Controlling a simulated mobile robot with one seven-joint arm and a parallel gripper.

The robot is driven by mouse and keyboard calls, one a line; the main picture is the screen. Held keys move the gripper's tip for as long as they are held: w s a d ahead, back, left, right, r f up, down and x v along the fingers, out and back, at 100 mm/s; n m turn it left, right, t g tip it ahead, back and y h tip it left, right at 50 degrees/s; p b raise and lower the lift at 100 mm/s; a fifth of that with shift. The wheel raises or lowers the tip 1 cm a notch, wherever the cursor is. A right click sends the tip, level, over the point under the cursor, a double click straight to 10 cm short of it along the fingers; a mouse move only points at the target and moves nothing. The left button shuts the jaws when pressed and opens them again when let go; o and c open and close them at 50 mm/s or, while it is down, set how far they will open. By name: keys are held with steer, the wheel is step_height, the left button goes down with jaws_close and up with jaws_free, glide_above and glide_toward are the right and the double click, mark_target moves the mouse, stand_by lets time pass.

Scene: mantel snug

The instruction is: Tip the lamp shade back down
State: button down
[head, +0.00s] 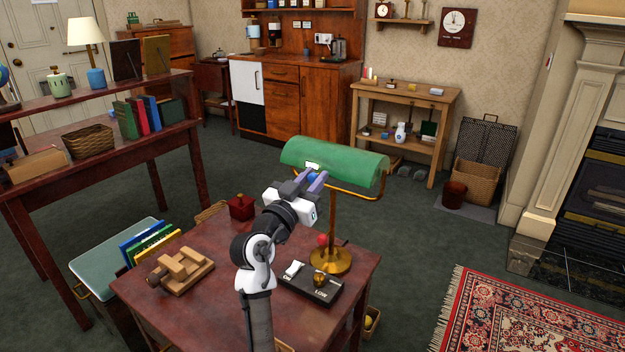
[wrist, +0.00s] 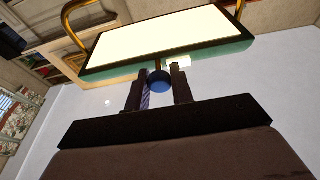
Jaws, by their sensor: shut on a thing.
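The desk lamp has a long green shade (head: 345,165) on a brass stem (head: 333,215) with a round brass base (head: 330,262). The shade is tilted, and its pale, bright underside (wrist: 165,42) faces the wrist camera. A blue ball knob (wrist: 158,82) sits at the shade's green edge. It also shows in the head view (head: 313,175), partly hidden by my fingers. My gripper (head: 316,181) is shut on this knob, with one dark finger on either side of it in the wrist view (wrist: 159,88).
The lamp stands on a dark red table (head: 225,290). A shelf unit (head: 100,150) stands left.

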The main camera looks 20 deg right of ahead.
steer(key=shift+w+f, duration=0.1)
steer(key=shift+f, duration=0.15)
steer(key=c, duration=1.3)
jaws_free()
steer(key=shift+o, duration=0.2)
steer(key=shift+r, duration=0.1)
steer(key=b+v, duration=0.2)
steer(key=v, duration=1.1)
steer(key=shift+s+a+b, duration=0.25)
steer(key=shift+a+b, duration=0.05)
